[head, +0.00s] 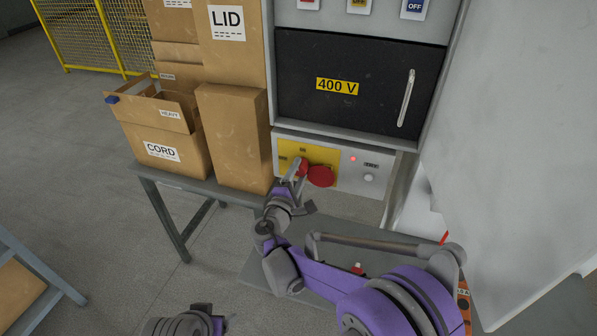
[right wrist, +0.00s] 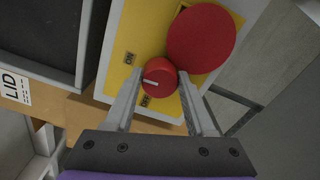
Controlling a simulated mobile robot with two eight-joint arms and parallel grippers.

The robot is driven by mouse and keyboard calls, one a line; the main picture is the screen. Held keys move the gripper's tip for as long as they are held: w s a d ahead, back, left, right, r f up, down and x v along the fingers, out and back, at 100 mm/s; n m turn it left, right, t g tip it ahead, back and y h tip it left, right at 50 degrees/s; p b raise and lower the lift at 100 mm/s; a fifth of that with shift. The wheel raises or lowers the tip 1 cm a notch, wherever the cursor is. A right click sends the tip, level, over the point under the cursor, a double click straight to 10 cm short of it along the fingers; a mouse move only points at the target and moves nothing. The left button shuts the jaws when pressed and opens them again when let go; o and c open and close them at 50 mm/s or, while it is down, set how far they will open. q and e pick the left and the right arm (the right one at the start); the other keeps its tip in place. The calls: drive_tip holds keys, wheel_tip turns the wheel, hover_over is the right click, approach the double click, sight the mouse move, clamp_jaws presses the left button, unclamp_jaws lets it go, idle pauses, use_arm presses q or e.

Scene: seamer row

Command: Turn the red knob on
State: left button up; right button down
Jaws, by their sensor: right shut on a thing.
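The red knob (right wrist: 160,72) is a small round knob with a white pointer line, on a yellow plate (right wrist: 120,80). My right gripper (right wrist: 160,83) is shut on the knob, one finger on each side. In the head view the right gripper (head: 296,172) reaches up to the yellow plate (head: 290,151), and the knob (head: 303,167) is partly hidden by it. My left gripper's fingers do not show; only a part of my arm shows at the bottom.
A larger red mushroom button (right wrist: 201,38) sits close beside the knob and right finger. A white button (head: 369,178) and a lit red lamp (head: 353,159) are farther right. Cardboard boxes (head: 234,135) stand on the table at left. A black 400 V door (head: 360,95) is above.

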drive_tip(key=shift+m, duration=0.4)
drive_tip(key=shift+c, duration=1.2)
unclamp_jaws()
drive_tip(key=b+v, duration=0.1)
drive_tip(key=v, duration=0.9)
drive_tip(key=shift+s+b, duration=0.3)
drive_tip(key=shift+s, duration=0.1)
drive_tip(key=shift+a, duration=0.1)
